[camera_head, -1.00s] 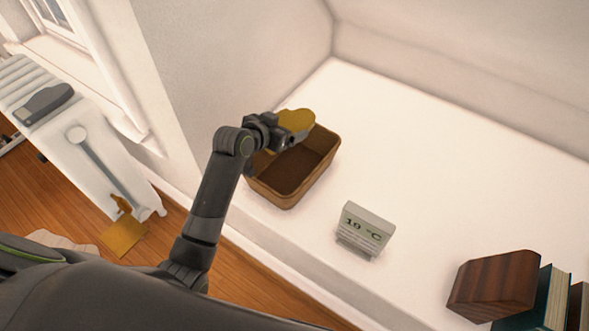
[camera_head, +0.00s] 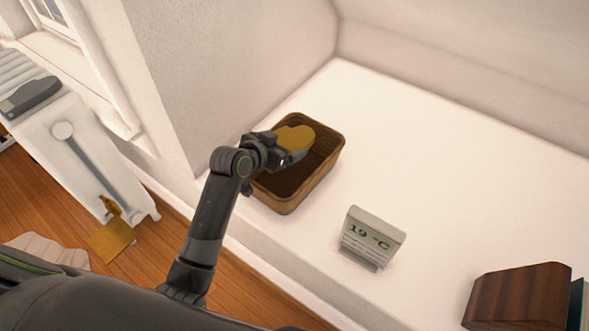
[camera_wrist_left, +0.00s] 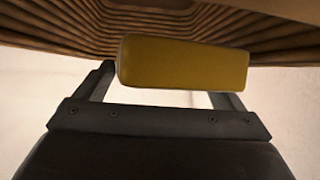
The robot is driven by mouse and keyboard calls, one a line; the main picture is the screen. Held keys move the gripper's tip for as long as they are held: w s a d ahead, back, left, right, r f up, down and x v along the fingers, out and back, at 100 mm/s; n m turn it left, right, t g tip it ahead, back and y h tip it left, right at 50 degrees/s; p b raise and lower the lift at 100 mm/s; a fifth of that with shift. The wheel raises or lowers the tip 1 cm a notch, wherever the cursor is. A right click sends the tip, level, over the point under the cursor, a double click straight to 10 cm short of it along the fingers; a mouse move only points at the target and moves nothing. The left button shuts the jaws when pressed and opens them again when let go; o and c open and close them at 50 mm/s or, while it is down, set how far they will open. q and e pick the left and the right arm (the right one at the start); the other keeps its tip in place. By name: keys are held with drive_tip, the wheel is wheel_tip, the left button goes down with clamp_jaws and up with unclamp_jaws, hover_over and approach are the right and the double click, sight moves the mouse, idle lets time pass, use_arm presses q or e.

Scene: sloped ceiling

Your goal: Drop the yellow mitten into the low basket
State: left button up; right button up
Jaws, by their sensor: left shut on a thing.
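The yellow mitten (camera_head: 296,138) is held in my left gripper (camera_head: 289,155), over the opening of the low brown basket (camera_head: 290,203). The basket stands on the white ledge. In the left wrist view the mitten (camera_wrist_left: 185,63) sits between the two dark fingers of the gripper (camera_wrist_left: 168,85), and the ribbed basket wall (camera_wrist_left: 250,35) shows behind and above it. The gripper is shut on the mitten. The mitten hides part of the basket's inside. My right gripper is not in view.
A small display reading 19 °C (camera_head: 371,238) stands on the white ledge (camera_head: 430,170) right of the basket. A dark wooden block (camera_head: 518,297) is at the lower right, beside a book. A white radiator (camera_head: 75,140) with a grey device (camera_head: 30,97) on top is at left.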

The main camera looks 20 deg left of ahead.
use_arm(q)
drive_tip(key=shift+f, duration=0.1)
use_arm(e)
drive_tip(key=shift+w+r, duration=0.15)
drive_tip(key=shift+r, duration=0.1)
use_arm(q)
drive_tip(key=o, duration=0.7)
drive_tip(key=shift+s, duration=0.1)
drive_tip(key=shift+s+a+r, duration=0.15)
drive_tip(key=shift+s+r, duration=0.1)
drive_tip(key=p+v, duration=0.4)
drive_tip(key=v, duration=1.2)
drive_tip(key=shift+s+p, duration=0.35)
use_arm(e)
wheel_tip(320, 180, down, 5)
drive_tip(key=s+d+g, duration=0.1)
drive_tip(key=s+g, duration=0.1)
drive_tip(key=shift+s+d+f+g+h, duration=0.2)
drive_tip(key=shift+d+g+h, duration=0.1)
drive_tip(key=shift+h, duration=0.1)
